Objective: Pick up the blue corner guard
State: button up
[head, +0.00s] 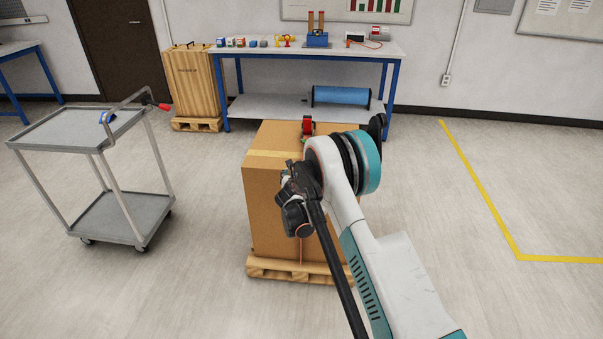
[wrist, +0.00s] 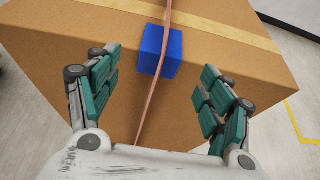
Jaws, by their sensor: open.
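The blue corner guard (wrist: 152,52) is a small blue block on the edge of the cardboard box, seen in the wrist view. A thin reddish-brown strap (wrist: 147,108) runs over the box and across the guard. My gripper (wrist: 160,65) is open, with its teal-padded fingers to the left and right of the guard and apart from it. In the head view my arm hides this guard and most of my gripper. The cardboard box (head: 270,190) stands on a wooden pallet (head: 285,272) in front of me. A red tool (head: 307,126) sits on the box top.
A grey cart (head: 75,128) with a small blue item (head: 106,117) on it stands at left. A workbench (head: 250,50) with several small items and a wooden crate (head: 195,82) stand behind. Yellow floor tape (head: 480,190) lies at right. The floor around the box is clear.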

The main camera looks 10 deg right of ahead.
jog(key=b+x, duration=0.2)
jog(key=x, duration=0.3)
jog(key=shift+c, duration=0.5)
jog(key=c, duration=0.9)
